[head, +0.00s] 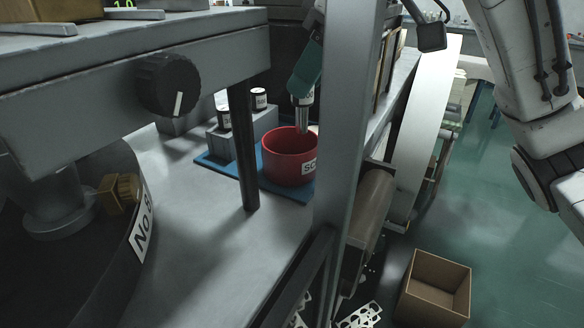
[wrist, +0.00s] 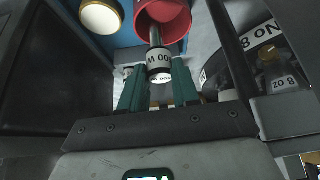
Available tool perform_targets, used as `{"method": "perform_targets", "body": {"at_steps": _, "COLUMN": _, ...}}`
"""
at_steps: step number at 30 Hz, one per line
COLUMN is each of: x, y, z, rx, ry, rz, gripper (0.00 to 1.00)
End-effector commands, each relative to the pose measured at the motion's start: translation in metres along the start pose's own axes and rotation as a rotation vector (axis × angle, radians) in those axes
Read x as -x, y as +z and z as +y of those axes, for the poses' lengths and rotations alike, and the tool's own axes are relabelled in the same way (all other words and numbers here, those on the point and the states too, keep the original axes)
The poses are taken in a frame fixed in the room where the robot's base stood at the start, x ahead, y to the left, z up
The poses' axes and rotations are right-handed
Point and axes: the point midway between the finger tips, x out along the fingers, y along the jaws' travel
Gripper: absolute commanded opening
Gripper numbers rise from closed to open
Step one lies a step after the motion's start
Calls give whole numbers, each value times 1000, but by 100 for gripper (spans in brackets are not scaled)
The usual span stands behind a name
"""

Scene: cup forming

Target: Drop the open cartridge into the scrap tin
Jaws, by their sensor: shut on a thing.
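My gripper (head: 304,90) comes down from above with teal fingers, partly hidden by a grey upright. It is shut on the cartridge (head: 303,117), which has a pale labelled body and a bare metal end pointing down. The red scrap tin (head: 288,168), with a white label, stands on a blue mat, and the metal end overlaps its open mouth. I cannot tell how far the end reaches inside. In the wrist view the cartridge (wrist: 158,60) sits between the fingers (wrist: 158,82), its metal end toward the red tin (wrist: 165,32).
A black post (head: 244,150) and the grey upright (head: 345,130) flank the tin in front. A dial (head: 168,85) is at left. An open cardboard box (head: 430,300) is on the floor.

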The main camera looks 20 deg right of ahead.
Motion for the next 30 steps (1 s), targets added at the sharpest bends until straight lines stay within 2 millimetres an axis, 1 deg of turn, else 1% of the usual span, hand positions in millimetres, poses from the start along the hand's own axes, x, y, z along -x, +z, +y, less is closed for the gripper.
{"method": "perform_targets", "body": {"at_steps": 7, "x": 0, "y": 0, "z": 0, "rx": 0, "ry": 0, "rz": 1, "gripper": 0}}
{"method": "perform_targets", "body": {"at_steps": 8, "x": 0, "y": 0, "z": 0, "rx": 0, "ry": 0, "rz": 1, "gripper": 33}}
{"method": "perform_targets", "body": {"at_steps": 16, "x": 0, "y": 0, "z": 0, "rx": 0, "ry": 0, "rz": 1, "gripper": 59}}
{"method": "perform_targets", "body": {"at_steps": 25, "x": 2, "y": 0, "z": 0, "rx": 0, "ry": 0, "rz": 1, "gripper": 60}}
{"method": "perform_targets", "body": {"at_steps": 28, "x": 12, "y": -1, "z": 0, "rx": 0, "ry": 1, "rz": 3, "gripper": 60}}
{"method": "perform_targets", "body": {"at_steps": 30, "x": 23, "y": -2, "z": 0, "rx": 0, "ry": 1, "rz": 2, "gripper": 60}}
